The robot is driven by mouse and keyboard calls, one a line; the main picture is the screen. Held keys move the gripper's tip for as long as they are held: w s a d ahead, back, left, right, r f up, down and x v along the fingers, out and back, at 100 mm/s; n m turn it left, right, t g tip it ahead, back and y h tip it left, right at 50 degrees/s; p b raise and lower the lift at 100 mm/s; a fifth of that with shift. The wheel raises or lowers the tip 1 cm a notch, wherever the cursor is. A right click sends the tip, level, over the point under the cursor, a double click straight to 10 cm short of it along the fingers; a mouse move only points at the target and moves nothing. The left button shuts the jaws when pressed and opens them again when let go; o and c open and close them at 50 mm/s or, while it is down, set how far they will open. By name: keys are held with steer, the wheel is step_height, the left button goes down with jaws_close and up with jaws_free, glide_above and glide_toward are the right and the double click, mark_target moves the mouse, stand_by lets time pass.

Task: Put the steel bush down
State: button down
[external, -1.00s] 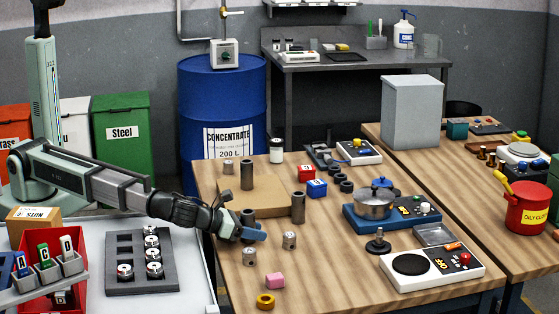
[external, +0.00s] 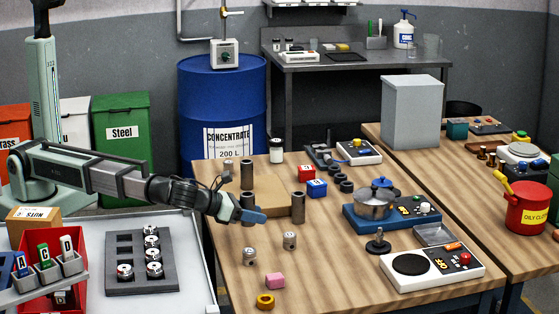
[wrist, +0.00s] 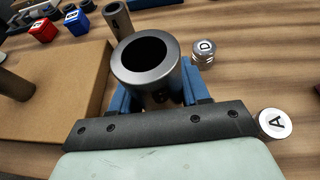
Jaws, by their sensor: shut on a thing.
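The steel bush (external: 248,200) is a dark grey hollow cylinder, held upright over the wooden table near the front edge of the brown board. My gripper (external: 252,214) has blue fingers shut on it. In the wrist view the bush (wrist: 150,68) stands between the blue fingers (wrist: 160,95), its open bore facing the camera. Its lower end is hidden by the gripper.
The brown board (external: 275,188) lies beside the held bush. Small lettered metal cylinders stand close by, one marked D (wrist: 204,52) and one marked A (wrist: 274,122).

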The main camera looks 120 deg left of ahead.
mark_target(254, 197)
step_height(254, 197, up, 4)
steer(key=shift+r, duration=0.1)
steer(key=shift+a+r, duration=0.2)
steer(key=shift+a, duration=0.05)
steer(key=s+a+r+n+g+y, duration=0.1)
steer(key=s+a+r+n+g, duration=0.15)
steer(key=a, duration=0.65)
steer(key=s+a+r+n+g+y, duration=0.15)
steer(key=s+a, duration=0.25)
steer(key=a, duration=0.5)
steer(key=shift+n+g, duration=0.5)
steer(key=shift+g, duration=0.1)
steer(key=shift+s+f, duration=0.3)
steer(key=shift+f, duration=1.4)
steer(key=shift+s+f, duration=0.25)
steer(key=shift+f, duration=1.4)
steer(key=shift+s+f, duration=0.3)
steer(key=shift+f, duration=1.4)
steer(key=c, duration=0.5)
jaws_free()
steer(key=shift+f, duration=0.15)
steer(key=shift+c, duration=0.2)
